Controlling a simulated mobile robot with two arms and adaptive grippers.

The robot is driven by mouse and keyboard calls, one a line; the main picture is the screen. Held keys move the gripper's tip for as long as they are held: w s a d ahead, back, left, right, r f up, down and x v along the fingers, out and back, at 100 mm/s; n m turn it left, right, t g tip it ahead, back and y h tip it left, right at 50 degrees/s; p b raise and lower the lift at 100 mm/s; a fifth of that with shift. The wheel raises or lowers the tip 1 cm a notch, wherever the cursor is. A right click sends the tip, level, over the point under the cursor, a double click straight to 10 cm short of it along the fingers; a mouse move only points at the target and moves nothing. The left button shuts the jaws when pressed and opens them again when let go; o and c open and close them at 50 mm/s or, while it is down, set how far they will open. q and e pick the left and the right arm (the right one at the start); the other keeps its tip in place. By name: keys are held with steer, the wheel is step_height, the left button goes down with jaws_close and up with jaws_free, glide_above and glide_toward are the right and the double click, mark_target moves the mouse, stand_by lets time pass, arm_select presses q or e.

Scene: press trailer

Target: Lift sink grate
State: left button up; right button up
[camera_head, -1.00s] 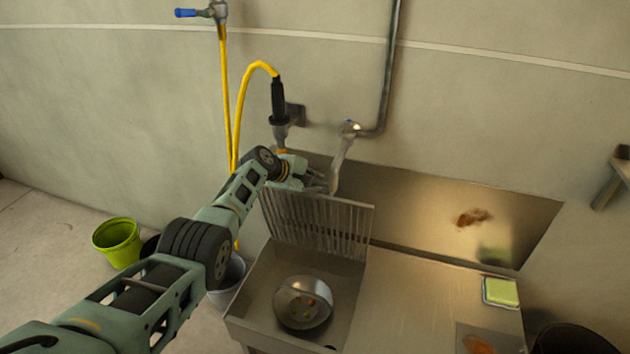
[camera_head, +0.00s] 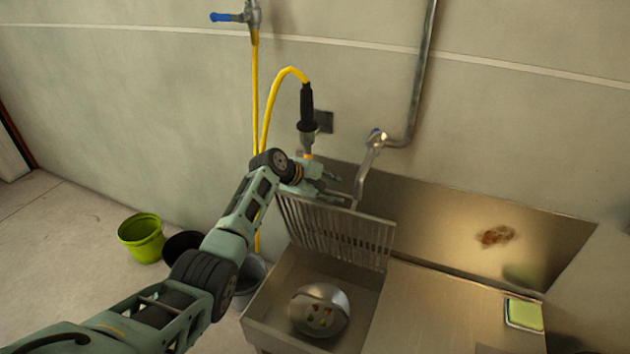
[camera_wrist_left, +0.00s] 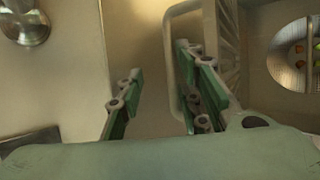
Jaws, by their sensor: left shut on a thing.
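The sink grate (camera_head: 335,232) is a metal rack of parallel bars, tilted up steeply at the back of the sink basin (camera_head: 268,290). My left gripper (camera_head: 332,190) is at the grate's raised upper edge and shut on it. In the left wrist view, my left gripper's fingers (camera_wrist_left: 160,88) stand beside the looped handle of the grate (camera_wrist_left: 170,45), with bars to the right. The exact contact is partly hidden by the fingers. A round strainer (camera_head: 319,310) with small scraps lies uncovered in the basin. My right gripper is out of view.
The faucet (camera_head: 366,165) stands close behind the gripper. A yellow hose (camera_head: 266,120) hangs at the wall. A green bucket (camera_head: 142,238) stands on the floor left. A sponge (camera_head: 524,313) lies on the counter (camera_head: 440,315) at right.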

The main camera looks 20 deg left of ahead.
arm_select(q)
steer(key=v, duration=0.7)
steer(key=shift+w+r, duration=0.2)
steer(key=shift+r, duration=0.05)
steer(key=shift+s+a+r, duration=0.2)
steer(key=shift+s, duration=0.15)
